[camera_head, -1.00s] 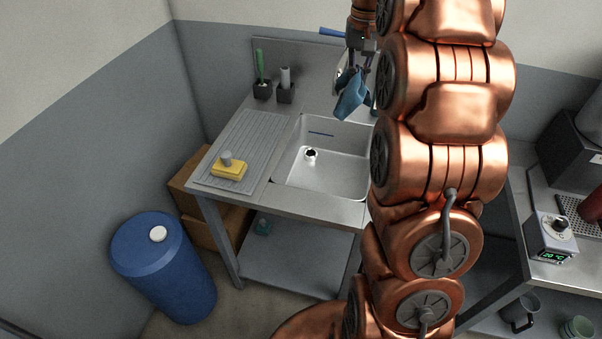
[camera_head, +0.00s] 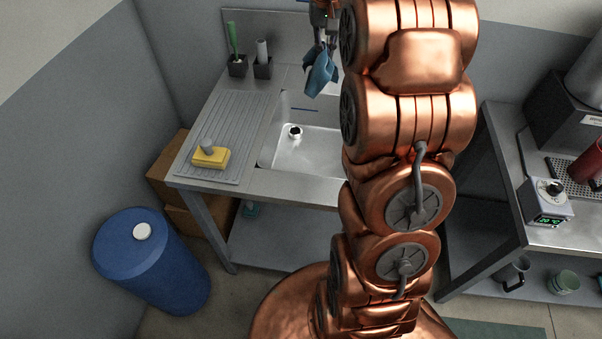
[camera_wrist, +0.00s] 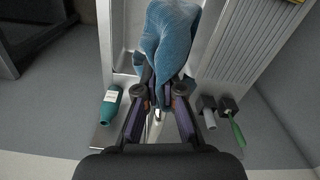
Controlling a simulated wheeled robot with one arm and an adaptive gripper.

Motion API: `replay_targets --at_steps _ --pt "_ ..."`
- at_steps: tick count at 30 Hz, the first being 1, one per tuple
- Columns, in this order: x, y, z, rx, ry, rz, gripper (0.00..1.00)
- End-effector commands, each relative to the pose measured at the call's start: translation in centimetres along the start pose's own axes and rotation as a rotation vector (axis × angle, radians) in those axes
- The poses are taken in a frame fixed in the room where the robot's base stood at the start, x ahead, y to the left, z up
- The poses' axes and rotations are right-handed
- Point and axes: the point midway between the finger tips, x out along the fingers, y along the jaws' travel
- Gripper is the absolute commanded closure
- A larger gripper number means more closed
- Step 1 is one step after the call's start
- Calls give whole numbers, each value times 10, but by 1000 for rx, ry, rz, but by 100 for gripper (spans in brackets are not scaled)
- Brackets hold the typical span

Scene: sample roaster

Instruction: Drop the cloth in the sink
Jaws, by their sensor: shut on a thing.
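The blue cloth (camera_head: 320,72) hangs from my gripper (camera_head: 325,40), bunched at the top and loose below. In the wrist view the cloth (camera_wrist: 168,40) is pinched between the fingertips of my gripper (camera_wrist: 162,88). The steel sink (camera_head: 308,150) is a square basin with a dark drain toward its left side. In the head view the cloth hangs above the back part of the sink, apart from it. In the wrist view the cloth covers part of the basin. My arm hides the sink's right side in the head view.
A ribbed drainboard (camera_head: 228,125) lies left of the sink with a yellow sponge (camera_head: 211,157) on it. Two dark holders (camera_head: 262,68) stand at the back left. A green bottle (camera_wrist: 110,104) stands near the sink's back. A blue barrel (camera_head: 150,262) stands on the floor at left.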

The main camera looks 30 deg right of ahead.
Motion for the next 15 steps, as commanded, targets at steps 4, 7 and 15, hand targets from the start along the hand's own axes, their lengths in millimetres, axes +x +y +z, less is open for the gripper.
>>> replay_targets --at_steps 4,7,15 --pt "9 0 0 1 1 0 100" --pt "10 0 0 1 1 0 100" --pt "10 0 0 0 1 0 83"
